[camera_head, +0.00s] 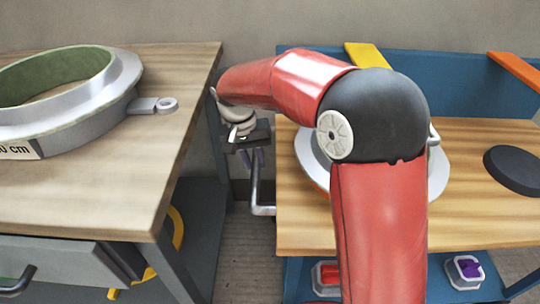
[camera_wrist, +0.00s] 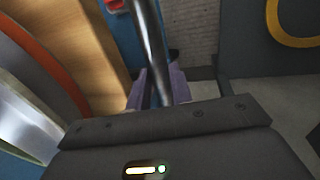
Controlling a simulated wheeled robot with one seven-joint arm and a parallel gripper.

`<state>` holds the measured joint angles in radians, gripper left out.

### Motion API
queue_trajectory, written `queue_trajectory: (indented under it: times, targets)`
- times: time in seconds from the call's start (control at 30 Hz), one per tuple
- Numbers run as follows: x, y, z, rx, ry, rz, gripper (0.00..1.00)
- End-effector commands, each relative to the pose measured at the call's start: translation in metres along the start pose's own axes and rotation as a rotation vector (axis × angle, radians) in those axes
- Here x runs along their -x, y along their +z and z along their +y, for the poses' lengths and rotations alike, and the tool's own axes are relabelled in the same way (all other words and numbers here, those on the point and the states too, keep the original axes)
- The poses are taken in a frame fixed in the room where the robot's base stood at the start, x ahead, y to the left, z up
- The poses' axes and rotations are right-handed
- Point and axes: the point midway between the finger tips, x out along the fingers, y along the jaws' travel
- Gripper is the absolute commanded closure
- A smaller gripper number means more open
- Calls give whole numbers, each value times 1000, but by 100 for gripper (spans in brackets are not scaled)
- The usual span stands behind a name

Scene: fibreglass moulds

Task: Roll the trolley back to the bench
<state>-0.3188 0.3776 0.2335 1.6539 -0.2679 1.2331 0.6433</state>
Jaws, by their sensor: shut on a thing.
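The trolley (camera_head: 470,222) stands on the right, with a wooden top, blue frame and lower shelf. Its metal push handle (camera_head: 262,192) sticks out at its left end. My gripper (camera_head: 256,158) is at this handle, its purple fingers closed around the bar. In the wrist view the handle bar (camera_wrist: 150,45) runs between the purple fingers of my gripper (camera_wrist: 158,88). The bench (camera_head: 180,110), with a wooden top and grey drawer, stands to the left. A strip of floor separates bench and trolley. My arm hides part of the trolley top.
A ring mould (camera_head: 70,125) with a projecting lug lies on the bench. A pale round piece (camera_head: 438,172), partly behind my arm, and a dark disc (camera_head: 515,168) lie on the trolley. Small bins (camera_head: 465,270) sit on its shelf.

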Motion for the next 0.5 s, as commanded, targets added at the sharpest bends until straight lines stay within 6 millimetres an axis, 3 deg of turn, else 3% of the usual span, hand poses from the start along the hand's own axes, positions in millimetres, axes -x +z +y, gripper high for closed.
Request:
queue_trajectory:
  times: [0.5]
  targets:
    - [3, 0, -10, 1, -5, 3, 100]
